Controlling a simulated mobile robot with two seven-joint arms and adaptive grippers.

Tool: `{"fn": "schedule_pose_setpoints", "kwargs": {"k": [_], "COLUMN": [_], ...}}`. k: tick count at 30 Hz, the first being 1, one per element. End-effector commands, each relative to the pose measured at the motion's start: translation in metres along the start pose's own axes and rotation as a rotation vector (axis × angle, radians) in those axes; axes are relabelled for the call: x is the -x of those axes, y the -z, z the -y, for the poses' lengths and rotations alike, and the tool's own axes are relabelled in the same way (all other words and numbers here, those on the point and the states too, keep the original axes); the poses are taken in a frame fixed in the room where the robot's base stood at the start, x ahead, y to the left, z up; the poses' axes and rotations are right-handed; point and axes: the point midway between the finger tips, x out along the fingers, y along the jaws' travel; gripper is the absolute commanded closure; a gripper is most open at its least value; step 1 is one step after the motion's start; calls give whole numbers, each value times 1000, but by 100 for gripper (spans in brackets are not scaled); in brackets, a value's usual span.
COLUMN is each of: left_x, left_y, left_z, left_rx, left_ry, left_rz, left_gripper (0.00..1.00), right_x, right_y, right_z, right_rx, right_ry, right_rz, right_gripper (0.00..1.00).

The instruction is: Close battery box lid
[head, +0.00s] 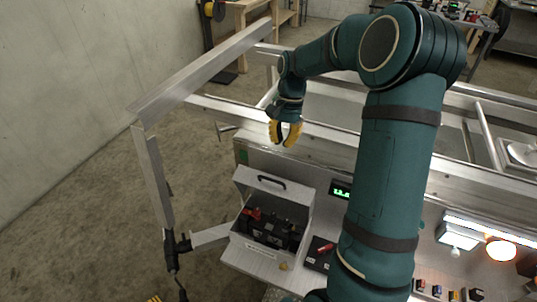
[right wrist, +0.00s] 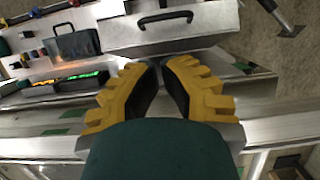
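The battery box (head: 235,248) is a grey metal box at the front of the trailer, with a dark battery and red parts (head: 270,229) inside. Its lid (head: 292,193) stands raised at the back, with a black handle (head: 272,182). In the right wrist view, the lid (right wrist: 200,38) and handle (right wrist: 165,20) show at the top, beyond my fingertips. My right gripper (head: 285,132) has yellow fingers and hangs behind the raised lid, over the trailer rail. Its fingers (right wrist: 168,65) are apart with a narrow, empty gap, not touching the lid. My left gripper does not show.
An aluminium trailer rail (head: 330,135) runs behind the box. A panel with a green display (head: 341,190) is to its right. A slanted metal frame (head: 205,70) rises at the left. The floor (head: 90,230) left of the trailer is clear.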

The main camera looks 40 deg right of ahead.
Motion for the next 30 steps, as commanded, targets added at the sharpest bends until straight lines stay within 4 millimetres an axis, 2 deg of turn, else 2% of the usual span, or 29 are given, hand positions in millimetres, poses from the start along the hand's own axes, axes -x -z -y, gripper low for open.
{"fn": "schedule_pose_setpoints", "kwargs": {"k": [5,12,18,24,30], "left_x": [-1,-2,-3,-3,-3], "left_y": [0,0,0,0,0], "left_z": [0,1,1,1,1], "left_rx": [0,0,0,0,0], "left_ry": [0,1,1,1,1], "left_rz": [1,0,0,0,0], "left_gripper": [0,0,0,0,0], "right_x": [-19,-62,-88,-99,-100], "right_y": [-1,-1,-1,-1,-1], "right_z": [0,0,0,0,0], "right_rx": [1,2,1,3,3], "right_ry": [-3,-3,-2,-1,-1], "right_rz": [4,4,3,2,1], "right_gripper": [100,100,100,100,100]}}
